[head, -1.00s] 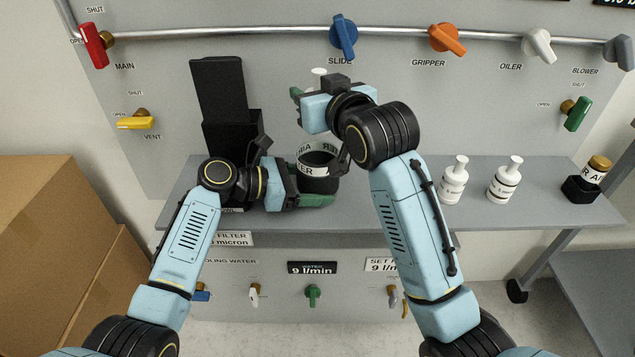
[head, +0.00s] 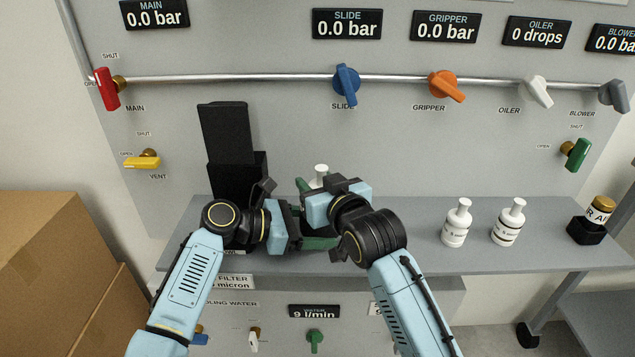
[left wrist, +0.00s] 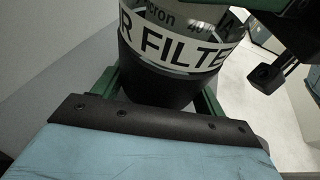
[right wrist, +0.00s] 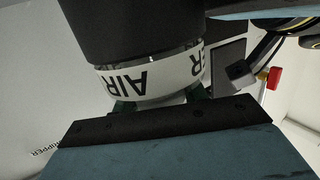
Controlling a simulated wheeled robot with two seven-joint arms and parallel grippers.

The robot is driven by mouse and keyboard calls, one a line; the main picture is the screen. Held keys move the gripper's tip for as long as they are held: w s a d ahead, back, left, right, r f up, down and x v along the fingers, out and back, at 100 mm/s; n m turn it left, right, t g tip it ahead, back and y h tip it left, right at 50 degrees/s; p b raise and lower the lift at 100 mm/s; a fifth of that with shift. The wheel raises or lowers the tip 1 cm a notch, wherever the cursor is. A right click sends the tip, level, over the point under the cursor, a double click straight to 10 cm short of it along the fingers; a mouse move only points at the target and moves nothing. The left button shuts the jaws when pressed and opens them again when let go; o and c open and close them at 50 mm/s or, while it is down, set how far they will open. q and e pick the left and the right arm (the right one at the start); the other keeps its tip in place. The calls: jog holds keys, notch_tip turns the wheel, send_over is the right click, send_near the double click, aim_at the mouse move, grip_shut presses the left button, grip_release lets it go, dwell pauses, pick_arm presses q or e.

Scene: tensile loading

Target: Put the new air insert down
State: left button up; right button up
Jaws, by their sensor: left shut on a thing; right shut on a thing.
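A black-bottomed cup with a clear upper part and a white AIR FILTER band (left wrist: 170,50) stands between my left gripper's green fingers in the left wrist view. My left gripper (head: 312,230) is shut on it, low above the shelf. My right gripper (head: 306,192) is just above and behind the left one. In the right wrist view the AIR band shows upside down (right wrist: 150,80), and a pale part lies between the right gripper's green fingertips (right wrist: 163,101). This gripper is shut on that part, probably the air insert, mostly hidden. In the head view my grippers hide the cup.
A grey shelf (head: 400,225) runs along the panel. Two white bottles (head: 457,222) (head: 508,222) stand right. A gold-topped labelled jar (head: 600,210) sits in a black holder at the far right. A black stand (head: 237,165) is behind my left arm.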

jog(key=shift+f, duration=0.25)
jog(key=shift+f, duration=0.45)
pick_arm(q)
jog(key=shift+s, duration=0.1)
pick_arm(e)
jog(key=o, duration=1)
jog(key=shift+s+f, duration=0.1)
jog(key=shift+f, duration=0.15)
jog(key=shift+c, duration=0.2)
jog(key=shift+s+r, duration=0.1)
jog(key=shift+r, duration=0.6)
jog(key=v, duration=1.2)
jog(key=shift+r, duration=0.3)
